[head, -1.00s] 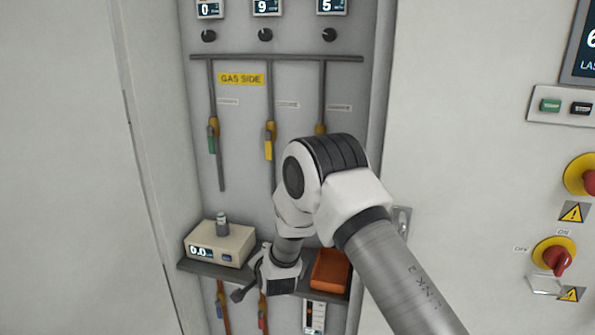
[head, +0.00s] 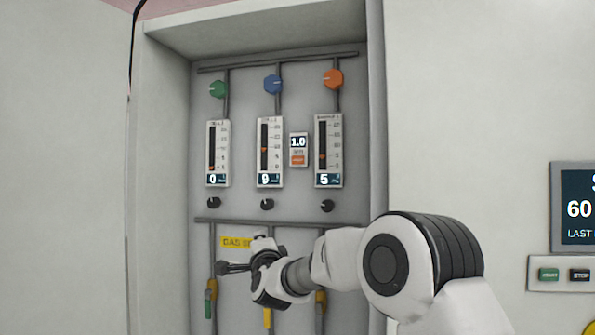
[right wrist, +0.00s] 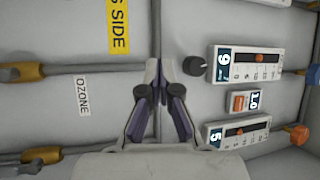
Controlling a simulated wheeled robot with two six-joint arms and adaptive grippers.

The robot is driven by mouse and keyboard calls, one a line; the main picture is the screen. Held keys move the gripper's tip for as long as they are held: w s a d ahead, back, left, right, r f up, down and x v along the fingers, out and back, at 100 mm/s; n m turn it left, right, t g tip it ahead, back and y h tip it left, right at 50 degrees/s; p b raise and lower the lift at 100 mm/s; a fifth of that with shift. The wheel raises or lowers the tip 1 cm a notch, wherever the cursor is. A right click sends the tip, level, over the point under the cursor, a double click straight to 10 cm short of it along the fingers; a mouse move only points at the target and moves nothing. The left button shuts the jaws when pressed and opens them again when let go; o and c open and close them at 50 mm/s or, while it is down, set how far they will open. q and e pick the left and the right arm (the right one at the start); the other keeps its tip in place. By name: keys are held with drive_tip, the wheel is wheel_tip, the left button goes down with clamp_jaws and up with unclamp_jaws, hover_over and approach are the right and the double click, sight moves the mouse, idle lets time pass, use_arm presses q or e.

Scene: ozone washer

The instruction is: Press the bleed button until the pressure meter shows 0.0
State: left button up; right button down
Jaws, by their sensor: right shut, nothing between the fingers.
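The pressure meter (head: 298,142) is a small white unit reading 1.0, set between the middle and right flow gauges. Its orange bleed button (head: 298,160) sits just below the display. In the right wrist view the display (right wrist: 256,99) and button (right wrist: 238,103) appear sideways, right of the fingers. My right gripper (head: 222,268) is shut and empty, in front of the panel near the yellow gas side label, below and left of the button and apart from it. Its closed fingertips show in the wrist view (right wrist: 160,68). My left gripper is not in view.
Flow gauges (head: 270,150) flank the meter, with coloured knobs above and black knobs (head: 327,205) below. A horizontal pipe (head: 285,222) and hanging valves (head: 211,290) lie lower. The recess wall (head: 376,120) borders the panel on the right. A start/stop box (head: 565,275) is farther right.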

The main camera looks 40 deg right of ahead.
sight(292, 159)
drive_tip(key=s+d+r+m+t+h+p, duration=0.1)
drive_tip(key=s+r, duration=0.3)
drive_tip(key=r, duration=0.6)
drive_tip(key=s+d+r+m+t+h, duration=0.1)
drive_tip(key=s+r, duration=0.4)
drive_tip(key=r, duration=0.4)
drive_tip(key=w+d+p, duration=0.5)
drive_tip(key=shift+w+d+r, duration=0.15)
drive_tip(key=shift+w, duration=0.2)
drive_tip(key=shift+w+d, duration=0.45)
drive_tip(key=shift+d, duration=0.05)
drive_tip(key=shift+d, duration=0.1)
drive_tip(key=shift+w+d, duration=0.25)
